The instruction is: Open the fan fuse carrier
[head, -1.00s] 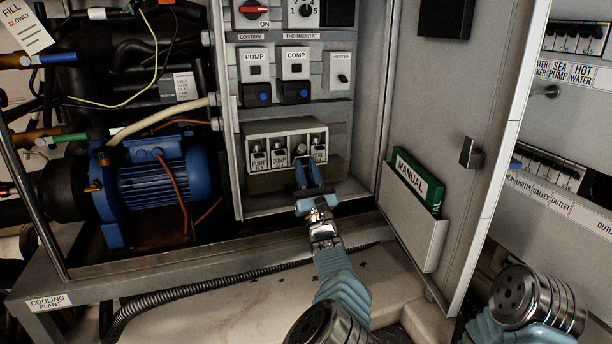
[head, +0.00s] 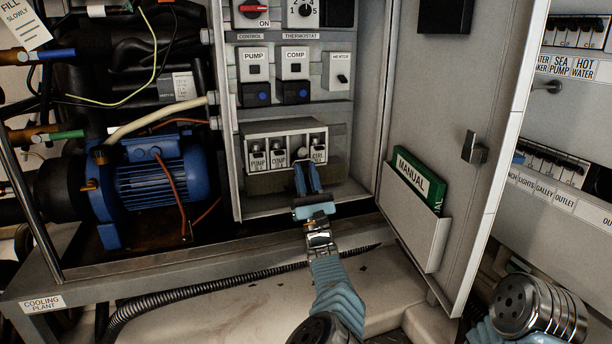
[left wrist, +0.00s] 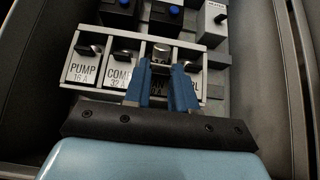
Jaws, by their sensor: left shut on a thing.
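The fuse holder (head: 262,130) is a pale box low in the cabinet, with a row of carriers labelled PUMP, COMP and, at the right end, CTRL. The fan fuse carrier (left wrist: 160,54) is third from the left; its label is mostly hidden behind my fingers. My left gripper (head: 307,178) reaches up to it from below, and its blue fingers (left wrist: 163,82) are shut on the carrier in the left wrist view. I cannot tell clearly how far the carrier is tilted out. The PUMP carrier (left wrist: 84,66) and COMP carrier (left wrist: 122,70) are to its left. My right gripper is out of view.
Pump, compressor and heater switches (head: 295,75) sit above the holder. The open cabinet door (head: 425,130) with a green manual (head: 418,180) in its pocket stands to the right. A blue motor (head: 155,185) is to the left. The cabinet sill runs below my gripper.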

